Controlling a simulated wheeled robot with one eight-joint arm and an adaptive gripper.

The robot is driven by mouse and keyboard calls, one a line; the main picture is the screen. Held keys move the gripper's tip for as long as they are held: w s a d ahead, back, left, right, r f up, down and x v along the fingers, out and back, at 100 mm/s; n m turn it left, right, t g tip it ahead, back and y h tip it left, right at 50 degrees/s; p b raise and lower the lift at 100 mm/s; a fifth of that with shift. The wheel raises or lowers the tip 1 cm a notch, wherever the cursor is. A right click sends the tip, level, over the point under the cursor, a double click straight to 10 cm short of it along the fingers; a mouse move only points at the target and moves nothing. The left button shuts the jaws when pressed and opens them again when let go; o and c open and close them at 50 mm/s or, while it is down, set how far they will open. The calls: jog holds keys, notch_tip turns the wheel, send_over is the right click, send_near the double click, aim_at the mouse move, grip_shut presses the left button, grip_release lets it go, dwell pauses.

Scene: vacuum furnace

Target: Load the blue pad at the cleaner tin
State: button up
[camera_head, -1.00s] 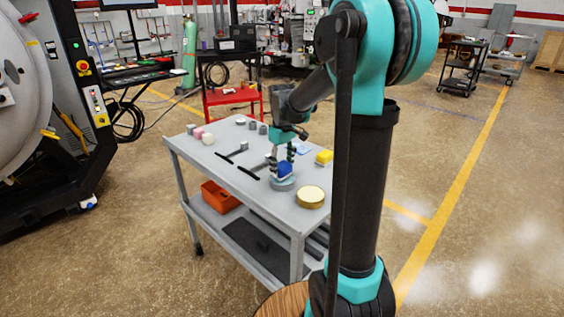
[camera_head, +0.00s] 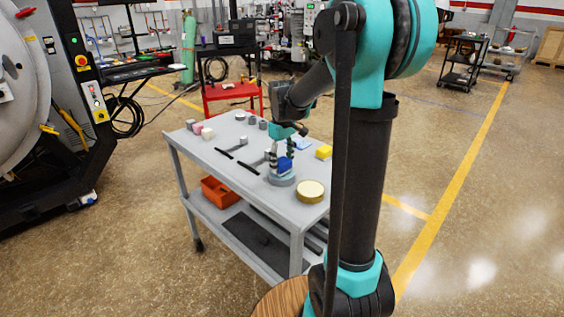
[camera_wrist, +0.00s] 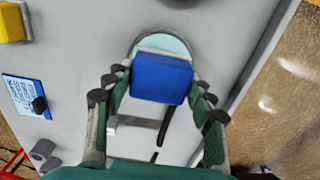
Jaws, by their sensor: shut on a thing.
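The blue pad (camera_head: 285,164) is a small block held between the fingertips of my gripper (camera_head: 281,158). In the wrist view the pad (camera_wrist: 161,79) sits between both dark green fingers (camera_wrist: 157,90). A round grey tin with a pale teal top, which looks like the cleaner tin (camera_head: 282,179), stands on the cart directly under the pad. In the wrist view the tin (camera_wrist: 163,40) shows behind the pad, which hides part of it. I cannot tell whether the pad touches the teal surface.
A round tin with a cream top (camera_head: 310,191) stands near the cart's (camera_head: 222,167) front right edge. A yellow block (camera_head: 324,152) and a blue card (camera_wrist: 27,95) lie behind it. Dark-handled tools (camera_head: 249,167) lie to the left. Several small pieces stand at the back.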

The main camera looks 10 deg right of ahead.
aim_at(282, 161)
jog(key=shift+f, duration=0.5)
dwell(1.2)
jog(key=shift+r, duration=3.55)
